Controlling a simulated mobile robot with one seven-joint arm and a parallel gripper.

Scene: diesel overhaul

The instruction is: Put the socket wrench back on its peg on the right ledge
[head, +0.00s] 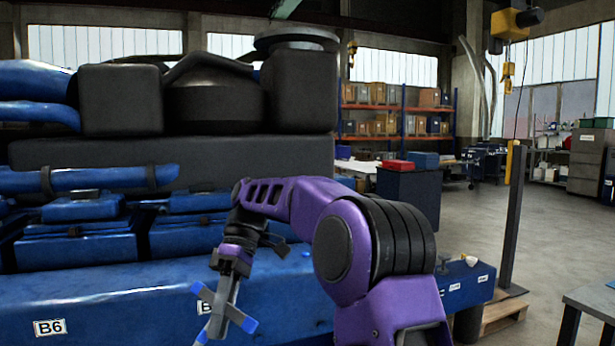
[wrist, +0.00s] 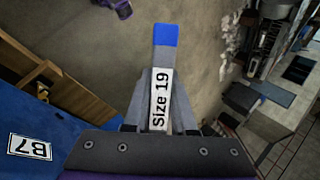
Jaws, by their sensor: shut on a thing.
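The socket wrench (head: 222,303) is grey with blue ends and looks cross-shaped in the head view. My gripper (head: 234,264) is shut on it, in front of the blue engine side. In the wrist view, one wrench arm (wrist: 165,38) with a blue end and a "Size 19" label shows between the fingers of my gripper (wrist: 160,100). The right ledge (head: 465,292) is a blue surface with small white labels, to the right of my arm. Small dark upright shapes stand on it; I cannot tell which is the wrench's peg. My purple arm hides part of the ledge.
The large engine (head: 200,100) with blue and black parts fills the left. A dark post (head: 513,215) stands on a pallet beyond the ledge. A grey table (head: 592,300) is at the lower right. Open floor lies between. A "B7" label (wrist: 30,146) shows in the wrist view.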

